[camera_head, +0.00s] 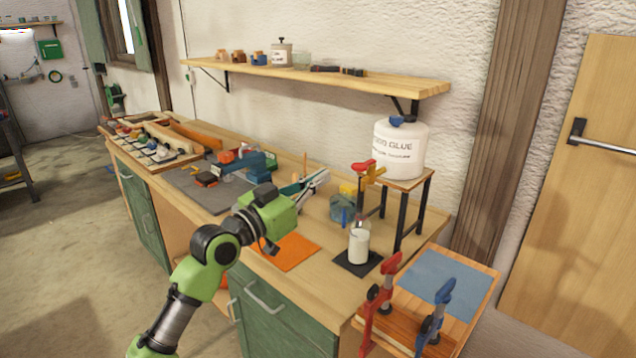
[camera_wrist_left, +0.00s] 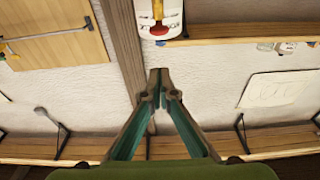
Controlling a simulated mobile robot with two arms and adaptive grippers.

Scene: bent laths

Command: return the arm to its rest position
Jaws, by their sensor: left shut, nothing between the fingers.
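My left arm comes in from the bottom left in the head view, its green wrist over the front part of the workbench (camera_head: 330,258). My left gripper (camera_head: 322,176) points away toward the wall, above the bench top. In the left wrist view the two teal-lined fingers of my left gripper (camera_wrist_left: 160,78) meet at their tips, with nothing between them. My right gripper is in neither view.
A white glue container (camera_head: 400,155) stands on a small raised stand, right of my gripper. A white bottle (camera_head: 359,246) is on a dark mat. Red (camera_head: 378,305) and blue (camera_head: 436,318) clamps stand at the right end. A wall shelf (camera_head: 330,80) runs above the bench.

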